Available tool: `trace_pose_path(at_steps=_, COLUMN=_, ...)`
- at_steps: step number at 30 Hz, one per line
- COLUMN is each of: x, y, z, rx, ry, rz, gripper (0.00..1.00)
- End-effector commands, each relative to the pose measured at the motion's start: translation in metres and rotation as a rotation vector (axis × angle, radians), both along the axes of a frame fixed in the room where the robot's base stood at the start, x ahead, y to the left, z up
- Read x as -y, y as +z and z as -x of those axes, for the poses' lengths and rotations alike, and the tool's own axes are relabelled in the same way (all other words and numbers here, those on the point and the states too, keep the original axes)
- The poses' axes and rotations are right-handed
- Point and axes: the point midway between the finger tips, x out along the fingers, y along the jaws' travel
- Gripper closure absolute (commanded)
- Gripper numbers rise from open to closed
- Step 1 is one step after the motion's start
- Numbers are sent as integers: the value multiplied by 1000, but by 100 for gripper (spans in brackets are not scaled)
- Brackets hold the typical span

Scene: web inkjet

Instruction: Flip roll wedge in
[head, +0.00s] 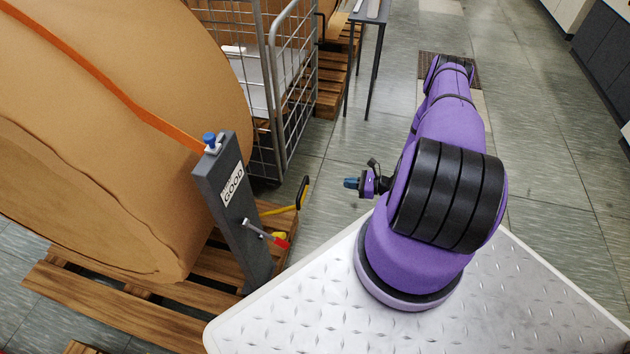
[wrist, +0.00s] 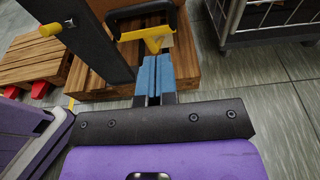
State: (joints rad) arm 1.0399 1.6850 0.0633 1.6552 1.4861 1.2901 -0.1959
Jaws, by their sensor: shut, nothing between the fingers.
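A yellow piece with a black handle, likely the roll wedge (head: 303,192), sticks out at the pallet's edge beside the big brown paper roll (head: 90,110). In the wrist view the yellow wedge (wrist: 152,40) lies just beyond my fingertips, with its black handle above it. I cannot tell whether they touch. My gripper (head: 352,183) has blue fingertips. They are closed together and empty in the wrist view (wrist: 154,72). In the head view the gripper is right of the wedge, seemingly apart from it. The wedge's inner end is hidden behind the post.
The roll rests on a wooden pallet (head: 120,306). A wire cage cart (head: 290,80) stands behind. Floor right of my arm is clear.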

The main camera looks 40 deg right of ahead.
Motion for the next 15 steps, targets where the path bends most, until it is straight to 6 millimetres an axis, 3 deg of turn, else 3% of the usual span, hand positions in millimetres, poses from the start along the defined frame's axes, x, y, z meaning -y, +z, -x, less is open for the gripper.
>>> trace_pose_path(at_steps=7, x=-12, y=-3, z=-14, rx=0, ry=4, rz=0, gripper=100)
trace_pose_path(at_steps=15, x=-41, y=-13, z=-51, rx=1, ry=4, rz=0, gripper=100)
